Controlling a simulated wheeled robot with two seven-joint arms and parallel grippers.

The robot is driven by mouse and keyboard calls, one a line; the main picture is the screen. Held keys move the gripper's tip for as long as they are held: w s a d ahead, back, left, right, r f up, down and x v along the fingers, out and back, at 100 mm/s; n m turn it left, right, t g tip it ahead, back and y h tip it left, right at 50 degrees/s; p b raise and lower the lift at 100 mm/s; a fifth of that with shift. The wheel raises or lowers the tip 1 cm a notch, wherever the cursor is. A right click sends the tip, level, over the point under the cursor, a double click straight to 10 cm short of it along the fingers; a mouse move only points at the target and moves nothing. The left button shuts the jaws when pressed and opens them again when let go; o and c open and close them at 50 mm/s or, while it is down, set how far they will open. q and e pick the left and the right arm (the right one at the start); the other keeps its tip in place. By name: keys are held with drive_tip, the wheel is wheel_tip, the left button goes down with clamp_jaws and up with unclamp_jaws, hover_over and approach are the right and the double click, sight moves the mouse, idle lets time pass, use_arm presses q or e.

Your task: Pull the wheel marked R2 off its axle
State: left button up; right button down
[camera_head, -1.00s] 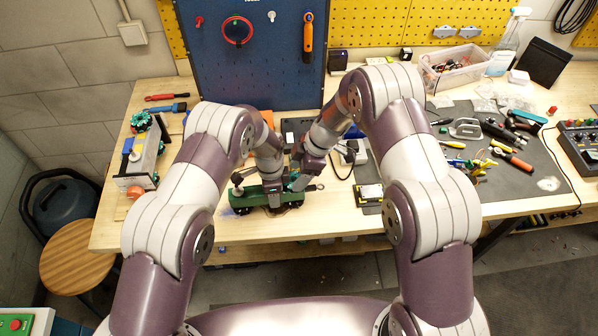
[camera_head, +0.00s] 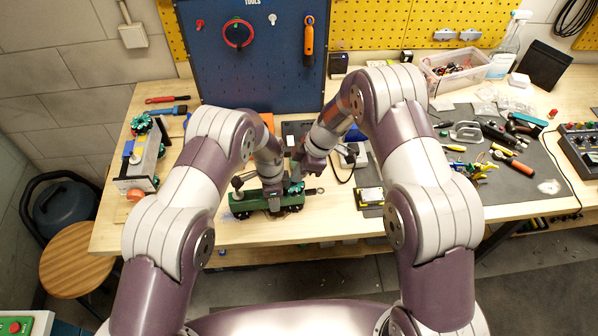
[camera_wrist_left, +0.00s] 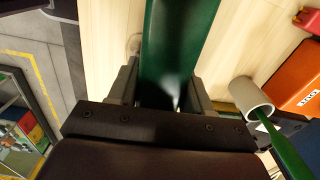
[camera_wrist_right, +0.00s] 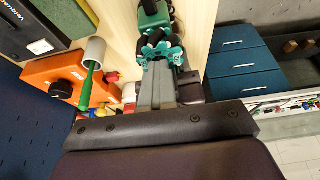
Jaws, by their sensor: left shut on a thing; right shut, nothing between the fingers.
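A green chassis (camera_head: 245,205) stands on the bench in the head view, with dark wheels along its underside. My left gripper (camera_head: 273,207) is shut on its green body, which shows between the fingers in the left wrist view (camera_wrist_left: 178,50). My right gripper (camera_head: 298,178) is over the chassis's right end. In the right wrist view its fingers (camera_wrist_right: 160,72) are shut and empty, with their tips close to a teal wheel (camera_wrist_right: 160,47) with black rollers. I cannot tell whether they touch it. No R2 mark is readable.
A second, silver chassis (camera_head: 145,160) stands at the left of the bench. A grey cup with a green-handled tool (camera_wrist_right: 94,55) and an orange box (camera_wrist_right: 60,78) are beside the work. The bench front is clear.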

use_arm(q)
drive_tip(key=shift+r, duration=0.1)
use_arm(e)
drive_tip(key=c, duration=1.4)
unclamp_jaws()
drive_tip(key=shift+r, duration=0.1)
use_arm(q)
drive_tip(key=shift+w, duration=0.1)
drive_tip(key=o, duration=1.3)
use_arm(e)
drive_tip(key=v, duration=1.1)
drive_tip(key=shift+d+r, duration=0.15)
drive_tip(key=shift+r, duration=0.25)
